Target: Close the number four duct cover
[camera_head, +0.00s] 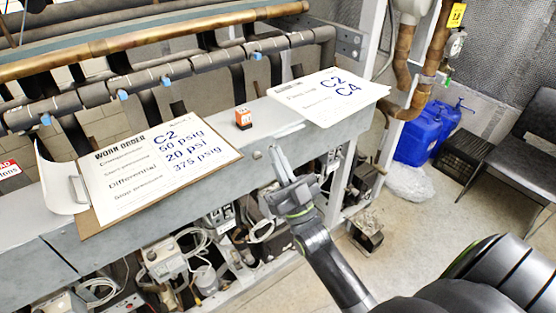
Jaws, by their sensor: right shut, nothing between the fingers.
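A long grey metal duct (222,171) runs across the view from lower left to upper right. A seam crosses its front face at the far left, and a small round knob (257,154) sits on the face. I see no number four marking, so I cannot tell which part is the number four cover, or whether it is open. My right gripper (279,158) is shut and empty. Its fingertips are just right of the knob, in front of the duct face; I cannot tell whether they touch it. My left gripper is not in view.
Pipes run behind; valves and wiring hang below. Blue jugs (419,137), a black crate (463,157) and a chair (520,148) stand right. Some floor is clear.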

